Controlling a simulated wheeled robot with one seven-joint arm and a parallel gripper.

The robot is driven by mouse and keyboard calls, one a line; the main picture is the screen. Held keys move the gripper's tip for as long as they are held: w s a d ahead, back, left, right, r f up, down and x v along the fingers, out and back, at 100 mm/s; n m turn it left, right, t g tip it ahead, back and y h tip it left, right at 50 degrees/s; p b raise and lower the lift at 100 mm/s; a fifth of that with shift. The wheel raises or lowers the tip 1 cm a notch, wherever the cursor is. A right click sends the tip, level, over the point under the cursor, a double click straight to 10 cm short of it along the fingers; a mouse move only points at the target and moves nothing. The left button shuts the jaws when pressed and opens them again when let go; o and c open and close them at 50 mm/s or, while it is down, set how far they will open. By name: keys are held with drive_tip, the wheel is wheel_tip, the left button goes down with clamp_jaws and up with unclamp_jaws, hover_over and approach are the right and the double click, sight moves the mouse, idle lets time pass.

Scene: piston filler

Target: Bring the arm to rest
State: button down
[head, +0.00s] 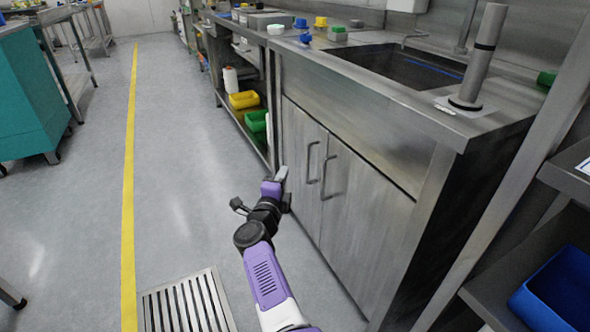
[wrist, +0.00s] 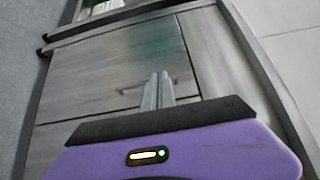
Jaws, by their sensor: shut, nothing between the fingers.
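My gripper (head: 282,174) is at the end of my purple, white and black arm, which reaches forward low over the aisle in the head view. It is beside the steel sink cabinet (head: 345,225), near the cabinet's left door and its handle. In the wrist view the two grey fingers of my gripper (wrist: 159,78) are together with nothing between them. The cabinet doors (wrist: 120,70) lie beyond them, and a handle shows behind the fingers. Whether the fingertips touch the cabinet cannot be told.
A sink (head: 395,66) is set in the counter above. A shelf unit at right holds a blue bin (head: 556,290). A yellow bin (head: 244,99) and green bin (head: 256,121) sit on a low shelf. A teal cabinet (head: 30,95) stands left. The aisle floor (head: 180,150) is clear.

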wheel_tip(320, 180, up, 7)
drive_tip(key=s+a+n+t+y, duration=0.1)
drive_tip(key=s+a+n+t, duration=0.1)
drive_tip(key=n+t, duration=0.15)
drive_tip(key=s+d+f+n+t+y, duration=0.1)
drive_tip(key=s+d+f+n+y, duration=0.2)
drive_tip(key=s+d+n, duration=0.55)
drive_tip(key=s+d+f+n+y, duration=0.2)
drive_tip(key=s+d+f+n, duration=0.25)
drive_tip(key=s, duration=0.65)
drive_tip(key=s+d+n+g, duration=0.2)
drive_tip(key=s, duration=1.3)
drive_tip(key=s+d+n+g, duration=0.1)
drive_tip(key=s+d+g, duration=0.2)
drive_tip(key=s, duration=1.1)
drive_tip(key=s+d+n+g, duration=0.2)
drive_tip(key=s, duration=1.3)
wheel_tip(320, 180, up, 33)
drive_tip(key=p, duration=3.3)
drive_tip(key=shift+w+d+r+h+p, duration=0.15)
drive_tip(key=shift+w+r+h+p, duration=0.05)
drive_tip(key=shift+w+h+p, duration=0.2)
